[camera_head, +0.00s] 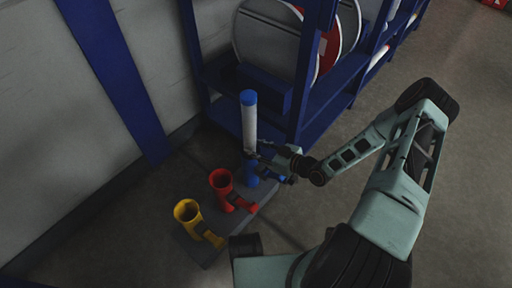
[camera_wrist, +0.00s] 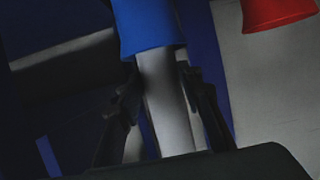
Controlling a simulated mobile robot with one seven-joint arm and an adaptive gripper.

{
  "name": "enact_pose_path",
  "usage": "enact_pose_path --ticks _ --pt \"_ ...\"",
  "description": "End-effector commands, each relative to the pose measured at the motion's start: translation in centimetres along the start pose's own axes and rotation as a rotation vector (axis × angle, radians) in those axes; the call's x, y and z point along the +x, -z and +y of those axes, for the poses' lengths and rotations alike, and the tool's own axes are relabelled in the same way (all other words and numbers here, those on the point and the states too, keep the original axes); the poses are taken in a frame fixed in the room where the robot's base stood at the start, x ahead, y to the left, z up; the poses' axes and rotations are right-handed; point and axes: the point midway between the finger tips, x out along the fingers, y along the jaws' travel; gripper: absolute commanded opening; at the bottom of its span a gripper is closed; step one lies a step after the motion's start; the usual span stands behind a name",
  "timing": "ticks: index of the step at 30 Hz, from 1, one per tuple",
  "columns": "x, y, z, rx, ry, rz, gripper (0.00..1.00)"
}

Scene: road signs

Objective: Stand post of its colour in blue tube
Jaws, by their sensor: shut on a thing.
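A white post with a blue top (camera_head: 249,125) stands upright in the head view. My gripper (camera_head: 256,153) is shut on its lower part, and the white shaft shows between the two fingers in the wrist view (camera_wrist: 165,95). The blue tube (camera_head: 252,176) is directly below the gripper, partly hidden by it. In the wrist view the blue tube (camera_wrist: 148,25) has its rim around the post's lower end, which goes out of sight there. How deep the post sits cannot be told.
A red tube (camera_head: 221,181) and a yellow tube (camera_head: 187,212) stand in a row with the blue one on a dark base. Both look empty. A blue rack (camera_head: 312,85) with round signs stands close behind. A grey wall (camera_head: 60,150) is at left; open floor is at right.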

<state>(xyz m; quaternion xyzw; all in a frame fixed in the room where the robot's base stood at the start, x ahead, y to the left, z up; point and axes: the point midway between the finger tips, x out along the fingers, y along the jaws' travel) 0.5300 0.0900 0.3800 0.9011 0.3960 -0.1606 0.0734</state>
Motion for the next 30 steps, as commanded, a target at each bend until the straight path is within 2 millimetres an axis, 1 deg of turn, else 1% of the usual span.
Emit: enact_pose_path --ticks 22,23,28,30 --pt "0.5 -1.2 0.0 -0.001 0.0 0.004 0.0" --pt "0.6 -1.2 0.0 -0.001 0.0 0.004 0.35" --pt "0.5 -1.2 0.0 -0.001 0.0 0.002 0.53" --pt "0.5 -1.3 0.0 -0.001 0.0 0.002 0.54"
